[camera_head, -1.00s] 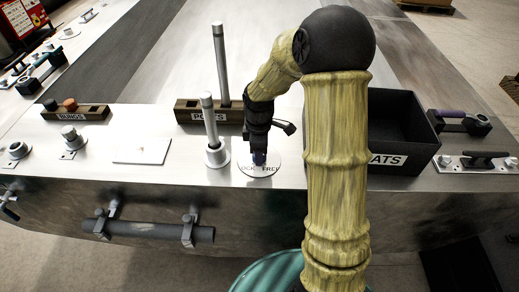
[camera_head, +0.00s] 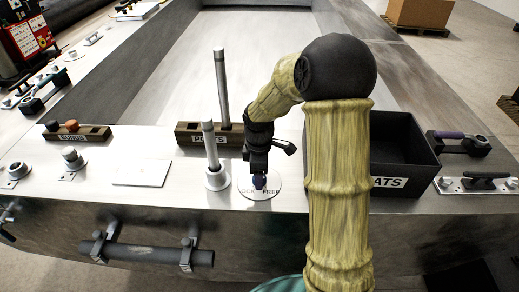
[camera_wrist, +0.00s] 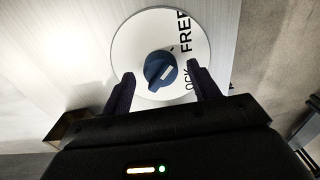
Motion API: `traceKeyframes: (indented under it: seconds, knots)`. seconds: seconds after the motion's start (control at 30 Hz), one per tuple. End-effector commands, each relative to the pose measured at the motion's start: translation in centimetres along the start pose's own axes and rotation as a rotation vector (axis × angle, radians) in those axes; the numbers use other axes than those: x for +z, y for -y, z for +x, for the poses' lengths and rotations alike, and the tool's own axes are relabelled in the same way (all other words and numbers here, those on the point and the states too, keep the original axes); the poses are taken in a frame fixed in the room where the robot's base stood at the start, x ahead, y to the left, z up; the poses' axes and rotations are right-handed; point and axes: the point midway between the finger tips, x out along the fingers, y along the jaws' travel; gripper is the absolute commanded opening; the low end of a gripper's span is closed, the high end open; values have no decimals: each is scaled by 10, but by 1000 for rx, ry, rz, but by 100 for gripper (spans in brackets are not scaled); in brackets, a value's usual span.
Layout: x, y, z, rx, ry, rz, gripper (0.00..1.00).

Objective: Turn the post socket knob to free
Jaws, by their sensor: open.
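A grey post (camera_head: 210,147) stands in a round socket just left of the plate. Another post (camera_head: 221,90) rises from the POSTS rack (camera_head: 190,134) behind. A black bin (camera_head: 403,145) stands to the right. A flat light plate (camera_head: 142,173) lies further left.

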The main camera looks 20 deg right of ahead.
Motion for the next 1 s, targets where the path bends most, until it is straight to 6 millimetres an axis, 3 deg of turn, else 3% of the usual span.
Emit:
traceKeyframes:
  seconds: [0.7,0.83,1.0]
  knots:
    - [-1,0,-136,6,-2,-1,61]
    - [0,-1,-155,6,-1,-1,61]
    - [0,0,-165,3,-1,-1,61]
